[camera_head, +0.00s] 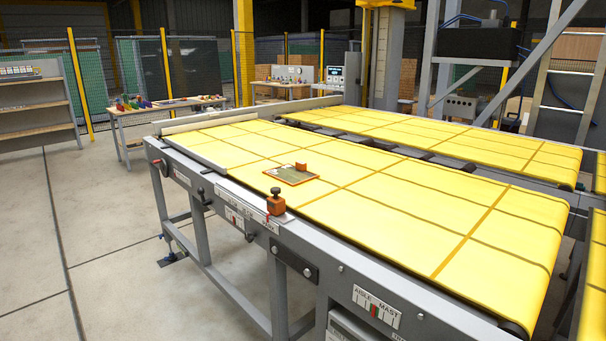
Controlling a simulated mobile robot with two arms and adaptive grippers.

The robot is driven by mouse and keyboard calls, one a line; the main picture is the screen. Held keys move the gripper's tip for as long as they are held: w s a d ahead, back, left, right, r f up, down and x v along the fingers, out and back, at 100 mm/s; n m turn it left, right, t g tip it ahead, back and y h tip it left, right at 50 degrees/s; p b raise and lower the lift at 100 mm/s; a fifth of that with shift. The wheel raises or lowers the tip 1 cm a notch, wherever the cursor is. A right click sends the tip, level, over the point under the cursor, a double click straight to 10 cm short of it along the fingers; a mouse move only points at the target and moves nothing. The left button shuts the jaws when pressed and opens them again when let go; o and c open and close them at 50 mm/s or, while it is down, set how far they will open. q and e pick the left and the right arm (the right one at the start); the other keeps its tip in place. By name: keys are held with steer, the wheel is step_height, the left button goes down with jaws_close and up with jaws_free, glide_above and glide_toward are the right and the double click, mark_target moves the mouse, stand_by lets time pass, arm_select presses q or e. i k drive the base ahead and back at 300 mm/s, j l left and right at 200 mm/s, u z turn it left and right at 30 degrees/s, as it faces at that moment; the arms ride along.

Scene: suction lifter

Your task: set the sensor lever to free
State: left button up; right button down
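An orange box with a black knob on top (276,203) sits on the near side rail of the conveyor. It looks like the sensor unit; a small red part shows at its lower left, but which piece is the lever and how it is set are too small to tell. A white label plate (236,219) with dark marks is on the rail side to its left. Neither of my grippers is in view.
The conveyor's yellow belt (400,187) carries a flat orange-edged plate (288,175) with a small orange block (301,167). A second yellow belt (440,137) lies behind. A side table (160,108) and shelf (30,105) stand left. Floor (110,250) at front left is clear.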

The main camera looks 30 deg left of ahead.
mark_target(199, 191)
steer(key=u, duration=1.55)
steer(key=i+j+z, duration=0.2)
steer(key=j+z, duration=0.2)
steer(key=i+j+z, duration=0.2)
steer(key=z, duration=0.15)
steer(key=i+j+z, duration=0.1)
steer(key=j, duration=0.45)
steer(key=i+j, duration=0.15)
steer(key=j, duration=0.35)
steer(key=i+j+z, duration=0.15)
steer(key=j, duration=0.4)
steer(key=i+j, duration=0.1)
steer(key=j, duration=0.45)
steer(key=i+j+z, duration=0.15)
steer(key=j, duration=0.4)
steer(key=k, duration=0.05)
